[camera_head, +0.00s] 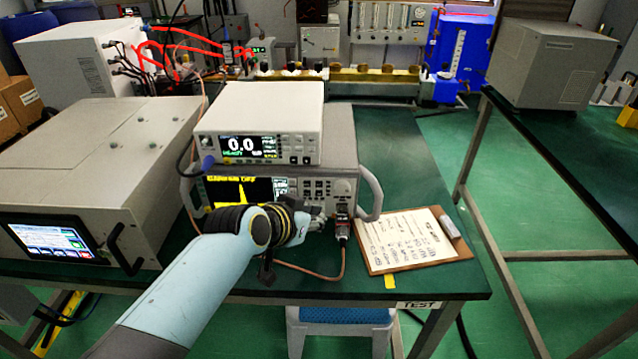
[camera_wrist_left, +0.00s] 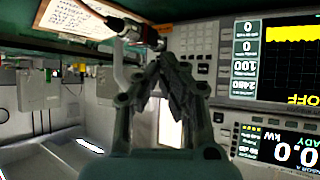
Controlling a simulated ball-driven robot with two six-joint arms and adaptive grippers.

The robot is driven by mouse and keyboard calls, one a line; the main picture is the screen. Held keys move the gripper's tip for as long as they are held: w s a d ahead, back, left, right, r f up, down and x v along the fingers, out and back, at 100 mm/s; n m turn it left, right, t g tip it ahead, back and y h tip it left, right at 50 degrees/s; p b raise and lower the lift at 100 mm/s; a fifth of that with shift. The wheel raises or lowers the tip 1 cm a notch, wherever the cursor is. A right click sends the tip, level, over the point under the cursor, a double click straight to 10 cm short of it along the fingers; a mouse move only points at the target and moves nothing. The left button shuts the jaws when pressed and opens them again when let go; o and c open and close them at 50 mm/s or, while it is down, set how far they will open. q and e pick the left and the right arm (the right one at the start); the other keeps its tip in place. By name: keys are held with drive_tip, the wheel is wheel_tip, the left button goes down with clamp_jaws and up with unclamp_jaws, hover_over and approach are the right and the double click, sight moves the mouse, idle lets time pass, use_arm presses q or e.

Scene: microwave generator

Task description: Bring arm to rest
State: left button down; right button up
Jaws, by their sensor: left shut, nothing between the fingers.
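My left arm comes in from the lower left of the head view. Its gripper (camera_head: 318,222) is in front of the lower instrument, the spectrum analyzer (camera_head: 326,188), near its right-hand buttons and connector. In the left wrist view the gripper fingers (camera_wrist_left: 165,75) are shut together with nothing between them. They point at the cable connector (camera_wrist_left: 140,32), close to the analyzer's front panel; whether they touch it I cannot tell. The connector (camera_head: 342,228) also shows in the head view with a copper-coloured cable. My right gripper is not in view.
A white power meter (camera_head: 262,112) reading 0.0 stands on the analyzer. A large generator box (camera_head: 90,180) with a touchscreen is at left. A clipboard (camera_head: 412,240) lies at right on the green table (camera_head: 400,150). A second table with a grey box (camera_head: 552,65) stands farther right.

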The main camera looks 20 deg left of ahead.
use_arm(q)
drive_tip(key=shift+s, duration=0.1)
idle(0.4)
drive_tip(key=s+a+r+n+g+y, duration=0.1)
drive_tip(key=s+a+r+g, duration=0.2)
drive_tip(key=s, duration=0.7)
drive_tip(key=s+a+r+g+y, duration=0.1)
drive_tip(key=s+a+r, duration=0.25)
drive_tip(key=s, duration=0.65)
drive_tip(key=s+a+r+n+g+y, duration=0.1)
drive_tip(key=s+a+r+g+y, duration=0.2)
drive_tip(key=s, duration=0.6)
drive_tip(key=s+a+f+b, duration=0.1)
drive_tip(key=f+b, duration=0.1)
drive_tip(key=f, duration=0.9)
drive_tip(key=s+a+f+g+h+b, duration=0.1)
drive_tip(key=a+f+b, duration=0.1)
drive_tip(key=f, duration=1)
drive_tip(key=s+a+f+b, duration=0.1)
drive_tip(key=s+f+b, duration=0.15)
drive_tip(key=f, duration=0.85)
drive_tip(key=s+a+f+g+b, duration=0.1)
drive_tip(key=s+f+b, duration=0.4)
drive_tip(key=s+f, duration=1.2)
wheel_tip(320, 180, down, 3)
